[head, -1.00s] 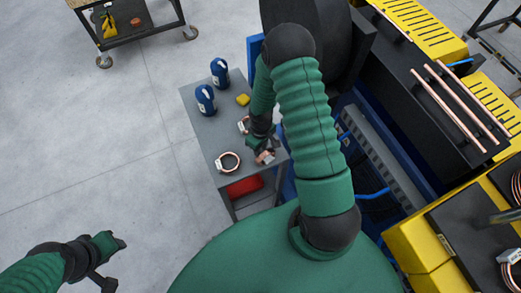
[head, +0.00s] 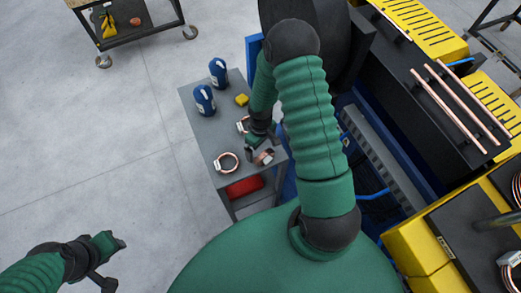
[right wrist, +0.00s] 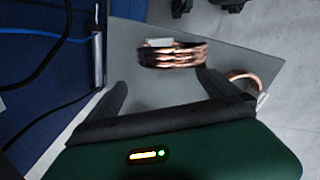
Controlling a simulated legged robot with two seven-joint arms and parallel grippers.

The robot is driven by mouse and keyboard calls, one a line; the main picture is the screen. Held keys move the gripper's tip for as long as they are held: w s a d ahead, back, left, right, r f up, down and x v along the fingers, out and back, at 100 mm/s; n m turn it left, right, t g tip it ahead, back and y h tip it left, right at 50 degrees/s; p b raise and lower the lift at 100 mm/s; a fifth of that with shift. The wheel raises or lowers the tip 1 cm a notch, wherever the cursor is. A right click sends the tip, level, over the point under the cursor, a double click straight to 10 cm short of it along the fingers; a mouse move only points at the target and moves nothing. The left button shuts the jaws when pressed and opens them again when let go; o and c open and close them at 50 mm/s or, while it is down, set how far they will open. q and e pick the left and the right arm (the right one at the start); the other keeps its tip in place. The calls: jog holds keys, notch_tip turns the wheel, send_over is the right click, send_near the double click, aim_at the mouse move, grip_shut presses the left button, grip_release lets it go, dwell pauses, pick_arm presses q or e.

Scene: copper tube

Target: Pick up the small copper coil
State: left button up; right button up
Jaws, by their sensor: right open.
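A copper coil (head: 262,157) with a pale tag is at the right edge of the grey table (head: 206,135), close by my right gripper (head: 256,144). In the right wrist view this coil (right wrist: 172,56) lies just beyond the open fingers of the right gripper (right wrist: 162,82), with nothing held between them. A second copper coil (head: 227,163) lies flat at the table's near end; a coil (right wrist: 243,80) also shows right of the fingers in the wrist view. A third coil (head: 243,124) is partly hidden by my arm. My left gripper (head: 118,243) is over the floor, far from the table; its jaws are unclear.
Two blue bottles (head: 205,99) and a yellow block (head: 241,100) stand at the table's far end. A red bin (head: 245,186) is below the tabletop. A blue and black machine with copper tubes (head: 455,105) is to the right.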

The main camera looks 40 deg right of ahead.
notch_tip(320, 180, up, 15)
notch_tip(320, 180, up, 2)
jog(key=m, duration=0.2)
send_over(265, 153)
notch_tip(265, 153, down, 12)
jog(key=shift+d+r+b, duration=0.1)
jog(key=shift+r+b, duration=0.1)
jog(key=shift+b, duration=0.1)
notch_tip(265, 153, down, 4)
jog(key=shift+r+p, duration=0.1)
jog(key=shift+p, duration=0.2)
jog(key=shift+w+f, duration=0.1)
jog(key=shift+f, duration=0.45)
jog(key=c, duration=1.5)
jog(key=shift+r, duration=0.1)
